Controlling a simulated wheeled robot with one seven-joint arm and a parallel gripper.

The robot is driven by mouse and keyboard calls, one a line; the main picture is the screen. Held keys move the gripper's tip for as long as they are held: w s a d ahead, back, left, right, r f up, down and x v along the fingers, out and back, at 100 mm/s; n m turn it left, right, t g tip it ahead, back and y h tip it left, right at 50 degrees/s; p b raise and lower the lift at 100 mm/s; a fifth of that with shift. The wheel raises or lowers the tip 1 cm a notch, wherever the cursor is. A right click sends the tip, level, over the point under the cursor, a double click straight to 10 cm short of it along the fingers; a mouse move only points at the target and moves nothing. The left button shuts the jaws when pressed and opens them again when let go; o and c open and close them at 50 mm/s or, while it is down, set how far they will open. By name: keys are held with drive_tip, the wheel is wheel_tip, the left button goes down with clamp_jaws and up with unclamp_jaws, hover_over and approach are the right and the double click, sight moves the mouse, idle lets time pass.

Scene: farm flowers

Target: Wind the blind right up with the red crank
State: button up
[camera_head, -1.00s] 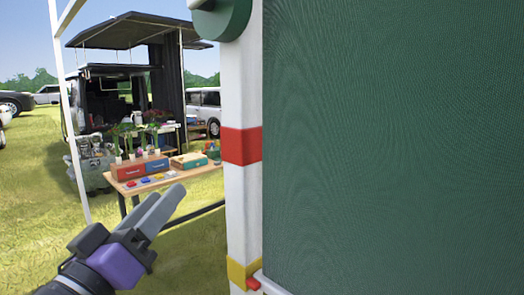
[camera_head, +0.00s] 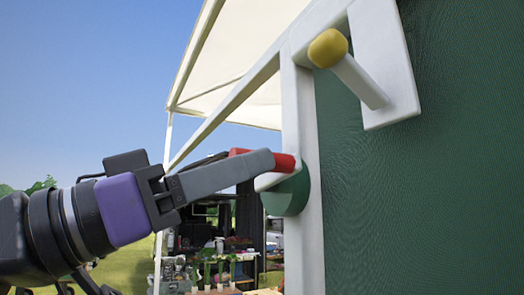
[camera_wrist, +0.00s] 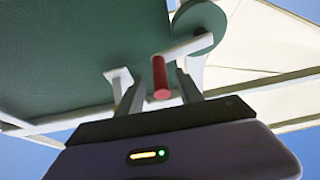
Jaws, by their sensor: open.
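The red crank handle (camera_head: 286,163) sticks out from a white crank arm (camera_head: 269,181) on a green round hub (camera_head: 289,194), fixed to the white post. My gripper (camera_head: 262,160) is at the handle, with its near finger in front of part of the red. In the wrist view the red handle (camera_wrist: 160,76) lies between the two spread fingers of my gripper (camera_wrist: 160,90), with gaps visible on both sides. The green blind (camera_head: 430,190) hangs down to the right of the post; its lower edge is out of the head view.
A yellow-knobbed handle (camera_head: 328,48) on a white plate (camera_head: 385,60) juts out at upper right, above the crank. The white post (camera_head: 304,240) stands beside the hub. A cream awning (camera_head: 235,70) spreads overhead. A stall with plants (camera_head: 215,270) stands behind, below my arm.

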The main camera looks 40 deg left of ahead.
drive_tip(key=shift+p+x, duration=0.4)
drive_tip(key=shift+x, duration=1.2)
drive_tip(key=shift+c, duration=0.2)
clamp_jaws()
